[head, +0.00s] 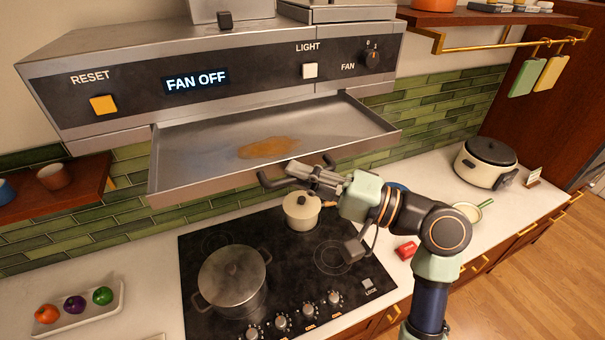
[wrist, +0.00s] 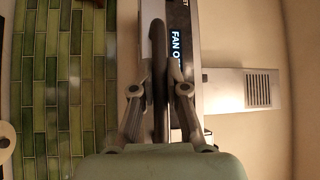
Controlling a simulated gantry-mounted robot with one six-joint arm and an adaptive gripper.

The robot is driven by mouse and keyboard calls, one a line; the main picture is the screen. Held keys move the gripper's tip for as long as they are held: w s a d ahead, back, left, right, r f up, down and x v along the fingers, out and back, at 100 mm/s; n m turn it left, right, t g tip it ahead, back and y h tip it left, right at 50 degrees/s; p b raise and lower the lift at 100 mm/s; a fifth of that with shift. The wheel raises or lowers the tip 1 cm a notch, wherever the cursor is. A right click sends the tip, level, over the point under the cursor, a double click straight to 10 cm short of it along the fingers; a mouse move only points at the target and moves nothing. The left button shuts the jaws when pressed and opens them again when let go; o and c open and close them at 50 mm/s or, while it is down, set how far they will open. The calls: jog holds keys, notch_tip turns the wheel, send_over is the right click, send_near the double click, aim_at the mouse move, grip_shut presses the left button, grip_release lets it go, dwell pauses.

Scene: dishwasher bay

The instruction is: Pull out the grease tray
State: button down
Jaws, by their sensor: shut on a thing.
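The grease tray (head: 200,148) is a shallow metal tray under the range hood (head: 140,85) in the head view. It extends forward from beneath the control panel, and a brown grease stain (head: 268,147) shows on its floor. A dark handle (head: 268,183) runs along its front. My gripper (head: 292,173) is at the handle, and its fingers are shut on it. In the wrist view the dark handle bar (wrist: 158,70) stands between the two fingers (wrist: 160,92). The part of the handle behind my fingers is hidden in the head view.
Below the tray is a black cooktop (head: 210,240) with a large lidded pot (head: 232,275) and a small cream pot (head: 301,210). The display reads FAN OFF. A rice cooker (head: 485,163) stands on the right counter. A tray of vegetables (head: 75,303) lies at left.

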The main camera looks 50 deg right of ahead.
dwell(0.3)
jog(key=c, duration=1.2)
grip_release()
jog(key=v, duration=1.2)
